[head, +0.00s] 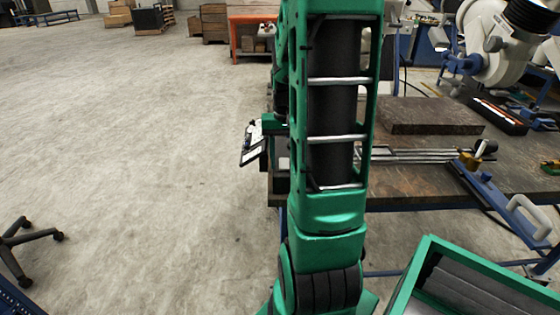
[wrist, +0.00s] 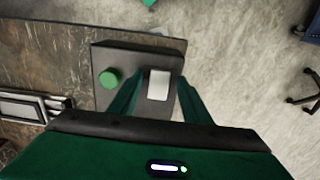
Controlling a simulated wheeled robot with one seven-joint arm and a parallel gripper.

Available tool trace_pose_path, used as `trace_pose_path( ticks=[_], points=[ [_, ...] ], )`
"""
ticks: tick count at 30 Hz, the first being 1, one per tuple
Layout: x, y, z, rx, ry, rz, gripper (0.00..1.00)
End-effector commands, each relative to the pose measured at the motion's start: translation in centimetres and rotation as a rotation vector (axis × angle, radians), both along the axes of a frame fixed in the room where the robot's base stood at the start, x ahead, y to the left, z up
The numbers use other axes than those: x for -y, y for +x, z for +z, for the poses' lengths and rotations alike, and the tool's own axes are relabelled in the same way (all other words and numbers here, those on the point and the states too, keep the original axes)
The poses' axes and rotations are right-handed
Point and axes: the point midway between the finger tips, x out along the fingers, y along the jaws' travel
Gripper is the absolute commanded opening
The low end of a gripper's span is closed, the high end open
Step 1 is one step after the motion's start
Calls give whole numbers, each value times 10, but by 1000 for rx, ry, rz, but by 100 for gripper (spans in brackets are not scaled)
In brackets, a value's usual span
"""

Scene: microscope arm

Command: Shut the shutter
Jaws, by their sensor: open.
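In the wrist view a dark control box (wrist: 107,57) carries a round green button (wrist: 110,78) and a pale rectangular rocker or plate (wrist: 159,86). My gripper (wrist: 160,76) is open, its two green fingers on either side of the pale plate, with nothing held. Whether the fingertips touch the box cannot be told. The green button lies just left of the left finger. In the head view my arm covers much of the middle, and a small dark and pale piece shows at the table's left edge. I cannot tell which part is the shutter.
The brown workbench (head: 420,180) has a dark slab (head: 430,115), metal rods and a blue clamp-like tool on it. A white microscope-like instrument (head: 500,45) stands at the right. A green-rimmed box (head: 420,270) is at the lower right. Open floor (head: 140,150) lies left.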

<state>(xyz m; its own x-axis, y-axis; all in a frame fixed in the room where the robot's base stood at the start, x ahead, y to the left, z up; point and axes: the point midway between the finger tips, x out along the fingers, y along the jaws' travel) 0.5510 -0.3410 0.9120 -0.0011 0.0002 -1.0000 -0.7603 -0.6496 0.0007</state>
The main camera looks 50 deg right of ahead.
Motion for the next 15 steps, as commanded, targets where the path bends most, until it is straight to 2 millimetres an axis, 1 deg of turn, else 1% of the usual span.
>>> trace_pose_path(
  ticks=[3,4,5,6,8,9,15],
  points=[
    [0,0,0,0,0,0,44],
    [0,0,0,0,0,0,39],
    [0,0,0,0,0,0,32],
    [0,0,0,0,0,0,22],
    [0,0,0,0,0,0,8],
    [0,0,0,0,0,0,2],
    [1,1,0,-14,17,0,3]
  ],
)
